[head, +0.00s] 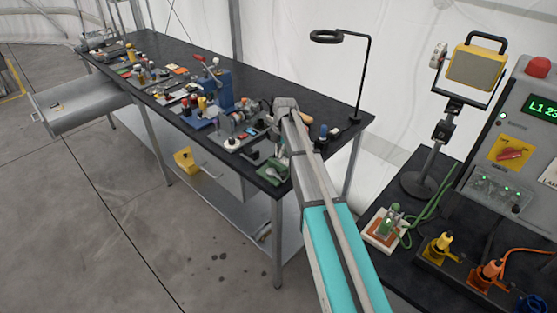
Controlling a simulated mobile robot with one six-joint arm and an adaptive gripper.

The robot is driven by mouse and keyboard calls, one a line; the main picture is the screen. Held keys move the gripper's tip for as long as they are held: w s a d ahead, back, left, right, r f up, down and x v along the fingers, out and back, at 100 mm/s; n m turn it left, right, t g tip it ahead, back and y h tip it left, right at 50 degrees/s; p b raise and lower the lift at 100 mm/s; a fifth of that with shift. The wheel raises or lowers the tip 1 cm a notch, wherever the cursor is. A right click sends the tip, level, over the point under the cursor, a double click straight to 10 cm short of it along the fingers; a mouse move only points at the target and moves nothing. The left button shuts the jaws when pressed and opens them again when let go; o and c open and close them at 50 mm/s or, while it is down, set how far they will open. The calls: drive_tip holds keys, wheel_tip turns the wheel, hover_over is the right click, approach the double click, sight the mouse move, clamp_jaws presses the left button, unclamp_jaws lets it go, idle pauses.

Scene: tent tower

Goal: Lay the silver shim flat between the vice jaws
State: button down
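My arm reaches from the bottom of the head view to the right part of the dark workbench (180,62). Its grey end, with my gripper (272,124), is over the bench among small parts. The fingers are too small and crowded to tell whether they are open or shut, or hold anything. I cannot make out the silver shim. A grey metal device (236,126) just left of my gripper may be the vice, but its jaws are not clear.
A blue lever press (218,88) stands left of my gripper. A black ring lamp (326,37) rises behind it. A green tray (272,171) lies at the front corner. An open drawer (80,105) juts out at left. A work light (476,65) and control panel (532,125) stand at right.

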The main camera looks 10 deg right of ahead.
drive_tip(key=shift+f+b, duration=0.5)
drive_tip(key=shift+f, duration=0.35)
drive_tip(key=shift+f, duration=0.2)
drive_tip(key=c, duration=0.8)
unclamp_jaws()
drive_tip(key=shift+r, duration=0.1)
drive_tip(key=shift+r, duration=0.15)
wheel_tip(320, 180, up, 12)
drive_tip(key=w+d+p, duration=0.1)
drive_tip(key=p, duration=1.1)
drive_tip(key=shift+d, duration=0.2)
